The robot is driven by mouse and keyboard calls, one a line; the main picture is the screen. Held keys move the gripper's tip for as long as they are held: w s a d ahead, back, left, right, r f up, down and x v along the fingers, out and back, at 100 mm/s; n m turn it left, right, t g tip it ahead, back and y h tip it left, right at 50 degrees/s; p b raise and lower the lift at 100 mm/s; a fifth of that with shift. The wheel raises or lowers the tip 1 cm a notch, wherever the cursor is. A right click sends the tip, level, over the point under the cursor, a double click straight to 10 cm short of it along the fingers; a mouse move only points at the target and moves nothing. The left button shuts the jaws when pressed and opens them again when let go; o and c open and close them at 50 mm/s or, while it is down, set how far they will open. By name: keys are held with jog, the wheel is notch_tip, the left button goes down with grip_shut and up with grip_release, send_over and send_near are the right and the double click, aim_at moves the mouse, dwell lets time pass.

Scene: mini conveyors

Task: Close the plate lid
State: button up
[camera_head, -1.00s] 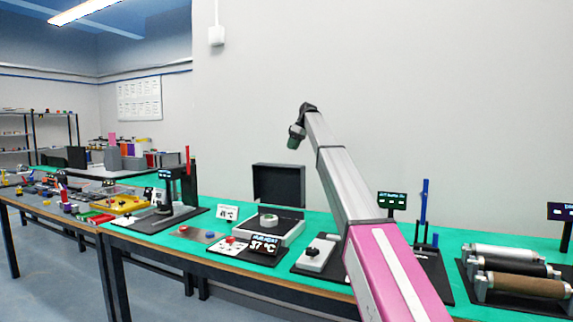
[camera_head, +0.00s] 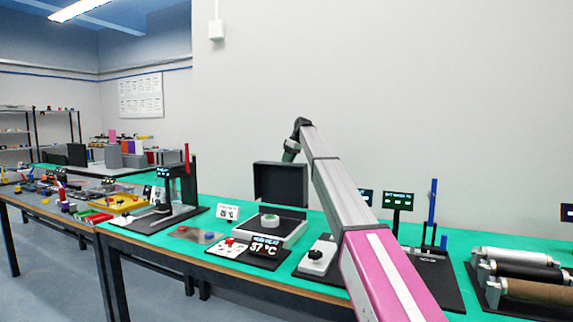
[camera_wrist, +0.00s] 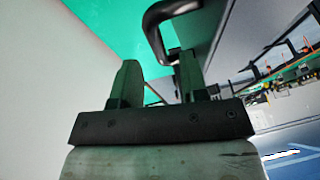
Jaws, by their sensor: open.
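The plate unit (camera_head: 283,240) is a light box on the green-topped table, with a white ring (camera_head: 269,220) on its dark top. Its dark lid (camera_head: 281,183) stands open and upright at the back. My gripper (camera_head: 290,152) is above the lid's top edge in the head view. In the wrist view my gripper (camera_wrist: 160,66) is open, with its two fingers apart and nothing visibly held. A dark looped handle (camera_wrist: 153,33) shows just beyond the fingertips, beside a dark grey panel that looks like the lid. I cannot tell whether the fingers touch the handle.
A temperature display (camera_head: 264,249) stands in front of the unit. A black press-like stand (camera_head: 177,190) is at left, a knobbed block (camera_head: 317,258) at right, and rollers (camera_head: 520,271) further right. A plain wall is behind the table.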

jog(key=shift+x, duration=1)
grip_shut()
jog(key=shift+s, duration=0.1)
